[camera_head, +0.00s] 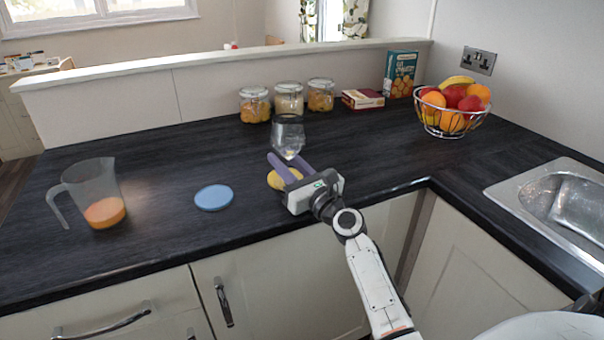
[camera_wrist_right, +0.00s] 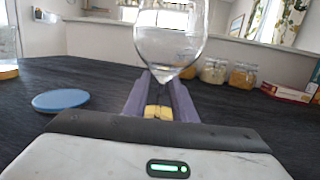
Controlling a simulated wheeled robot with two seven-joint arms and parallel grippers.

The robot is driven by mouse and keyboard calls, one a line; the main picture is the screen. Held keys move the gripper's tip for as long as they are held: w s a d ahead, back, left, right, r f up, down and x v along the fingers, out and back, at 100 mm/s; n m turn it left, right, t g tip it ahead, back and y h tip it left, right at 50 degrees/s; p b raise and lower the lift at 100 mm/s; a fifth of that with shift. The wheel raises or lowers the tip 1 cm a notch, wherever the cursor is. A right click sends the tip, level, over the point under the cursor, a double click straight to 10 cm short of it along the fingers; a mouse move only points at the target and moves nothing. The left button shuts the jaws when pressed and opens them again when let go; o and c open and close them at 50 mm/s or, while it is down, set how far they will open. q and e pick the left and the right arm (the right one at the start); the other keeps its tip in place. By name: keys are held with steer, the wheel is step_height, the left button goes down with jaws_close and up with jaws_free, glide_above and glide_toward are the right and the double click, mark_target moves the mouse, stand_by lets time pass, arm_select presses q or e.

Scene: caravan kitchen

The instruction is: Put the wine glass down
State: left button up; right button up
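The clear wine glass (camera_head: 288,135) is upright at my right gripper's fingertips, over the dark worktop. Its bowl (camera_wrist_right: 170,38) is large in the right wrist view, above the purple fingers. My right gripper (camera_head: 282,158) has its fingers apart, with a gap between them; it also shows in the right wrist view (camera_wrist_right: 161,82). The stem is hard to make out and the foot is hidden, so I cannot tell whether the glass touches the worktop. My left gripper is not in view.
A blue disc (camera_head: 214,197) and a measuring jug (camera_head: 92,186) stand left. Jars (camera_head: 289,99), boxes (camera_head: 400,74) and a fruit bowl (camera_head: 450,125) line the back. The sink (camera_head: 535,190) is right.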

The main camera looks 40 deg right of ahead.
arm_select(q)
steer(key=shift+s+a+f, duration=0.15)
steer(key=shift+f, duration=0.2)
arm_select(e)
steer(key=s, duration=0.7)
steer(key=s+f, duration=0.1)
steer(key=s, duration=0.2)
steer(key=shift+s+a, duration=0.15)
steer(key=shift+a, duration=0.1)
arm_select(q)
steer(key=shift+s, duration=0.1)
arm_select(e)
steer(key=shift+f, duration=0.1)
